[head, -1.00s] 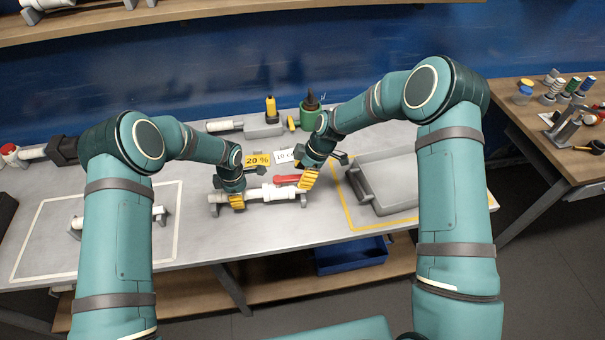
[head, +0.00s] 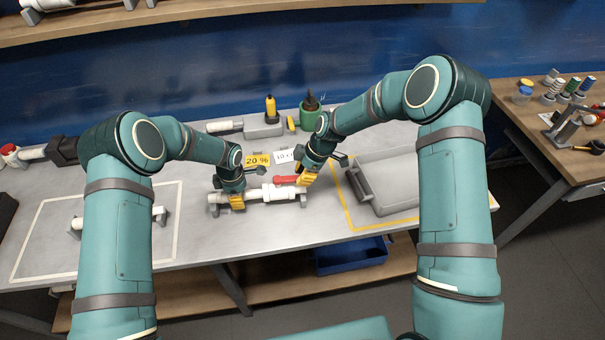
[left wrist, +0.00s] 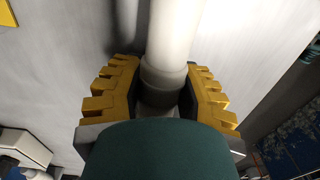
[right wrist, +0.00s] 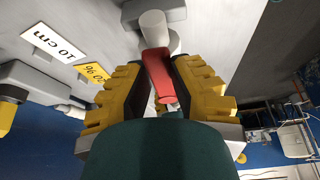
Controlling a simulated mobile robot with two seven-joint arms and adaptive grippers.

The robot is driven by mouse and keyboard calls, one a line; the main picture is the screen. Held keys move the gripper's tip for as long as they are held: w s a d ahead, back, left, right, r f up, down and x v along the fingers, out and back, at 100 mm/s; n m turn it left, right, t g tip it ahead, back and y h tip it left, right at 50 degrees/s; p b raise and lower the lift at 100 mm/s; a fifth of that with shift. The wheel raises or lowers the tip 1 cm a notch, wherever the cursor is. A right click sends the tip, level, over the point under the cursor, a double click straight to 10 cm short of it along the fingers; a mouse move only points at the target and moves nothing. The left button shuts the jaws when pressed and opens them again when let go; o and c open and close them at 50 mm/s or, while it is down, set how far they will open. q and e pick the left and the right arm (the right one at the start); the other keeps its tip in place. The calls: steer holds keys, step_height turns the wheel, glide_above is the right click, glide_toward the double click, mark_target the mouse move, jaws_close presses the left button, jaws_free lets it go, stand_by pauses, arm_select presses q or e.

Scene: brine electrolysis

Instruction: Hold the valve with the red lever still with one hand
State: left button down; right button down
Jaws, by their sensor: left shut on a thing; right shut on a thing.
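The white valve (head: 272,192) lies in line with a white pipe on a grey holder at the front middle of the table. Its red lever (head: 285,178) points right and also shows in the right wrist view (right wrist: 158,75). My left gripper (head: 237,201) is shut on the white pipe section left of the valve body. In the left wrist view this pipe (left wrist: 172,40) runs between the yellow fingers (left wrist: 162,100). My right gripper (head: 305,179) is shut on the red lever, whose end lies between the yellow fingers (right wrist: 162,95). The fingers hide part of the lever.
A grey tray (head: 368,204) stands right of the valve inside a yellow outline. Yellow "20 %" (head: 257,160) and white "10 cm" (head: 284,157) cards stand behind. A white outlined area (head: 50,230) lies left. A green pot (head: 310,114) stands at the back.

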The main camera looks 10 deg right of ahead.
steer(key=s+m, duration=0.1)
steer(key=m, duration=0.1)
steer(key=s+a+m+t, duration=0.1)
steer(key=s+m, duration=0.1)
steer(key=shift+f+t, duration=0.1)
steer(key=shift+t, duration=0.2)
steer(key=s+a+m+t+h, duration=0.2)
steer(key=a+m, duration=0.4)
steer(key=m, duration=0.7)
steer(key=s+h, duration=0.1)
steer(key=h, duration=0.1)
steer(key=shift+s+a+t+h, duration=0.3)
steer(key=shift+s+a, duration=0.1)
steer(key=shift+m, duration=0.3)
steer(key=c, duration=0.8)
jaws_free()
steer(key=shift+w, duration=0.1)
